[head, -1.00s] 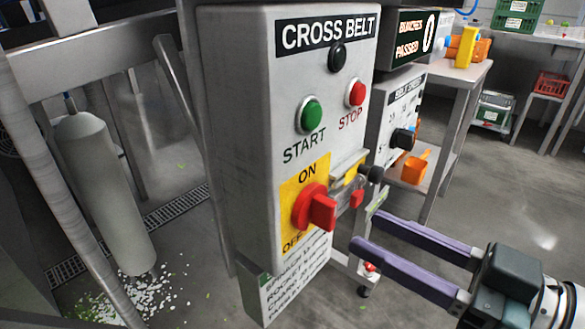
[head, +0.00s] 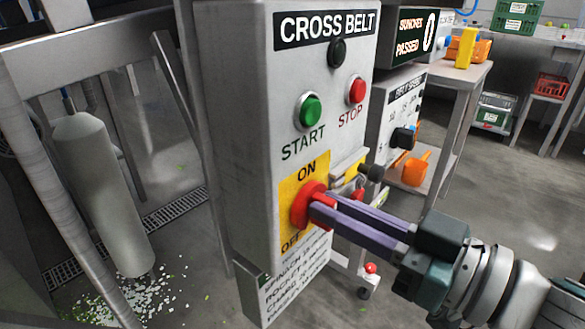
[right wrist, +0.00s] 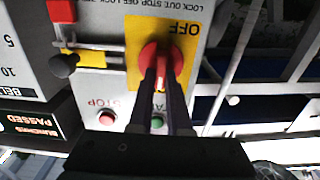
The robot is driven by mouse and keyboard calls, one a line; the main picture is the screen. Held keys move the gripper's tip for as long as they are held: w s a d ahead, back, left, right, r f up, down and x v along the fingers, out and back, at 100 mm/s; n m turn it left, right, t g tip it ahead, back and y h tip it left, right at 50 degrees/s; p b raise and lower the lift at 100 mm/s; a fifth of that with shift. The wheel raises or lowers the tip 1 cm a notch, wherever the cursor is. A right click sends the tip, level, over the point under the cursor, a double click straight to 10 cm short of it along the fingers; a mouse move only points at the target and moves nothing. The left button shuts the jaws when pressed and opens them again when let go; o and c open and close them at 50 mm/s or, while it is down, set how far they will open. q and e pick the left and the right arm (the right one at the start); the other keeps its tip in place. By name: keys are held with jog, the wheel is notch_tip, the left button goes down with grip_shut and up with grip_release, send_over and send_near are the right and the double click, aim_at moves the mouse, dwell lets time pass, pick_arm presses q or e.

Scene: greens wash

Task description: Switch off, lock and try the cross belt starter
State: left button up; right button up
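The cross belt starter (head: 240,120) is a grey box with a dark lamp (head: 337,53), a green START button (head: 310,110) and a red STOP button (head: 357,92). Its red rotary switch (head: 301,207) sits on a yellow ON/OFF plate (head: 306,172). My right gripper (head: 322,203) has its fingers closed either side of the switch handle, which shows between them in the right wrist view (right wrist: 161,80); they hide the handle's exact angle in the head view. A metal slide with a black knob (head: 371,173) is beside the plate. A red piece, perhaps a padlock (head: 357,196), hangs below it. My left gripper is out of view.
A belt speed box (head: 398,115) and a bunches counter (head: 415,35) stand just right of the starter. Behind are a bench with an orange scoop (head: 415,168) and crates (head: 520,12). A grey post (head: 60,190) stands left.

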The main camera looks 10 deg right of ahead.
grip_shut()
jog(key=shift+n, duration=0.4)
jog(key=n, duration=0.5)
jog(key=n+b, duration=0.1)
jog(key=n, duration=0.5)
jog(key=f+n+b, duration=0.1)
jog(key=n, duration=0.5)
jog(key=shift+s+a, duration=0.3)
jog(key=shift+a, duration=0.1)
dwell(0.4)
jog(key=o, duration=0.6)
grip_release()
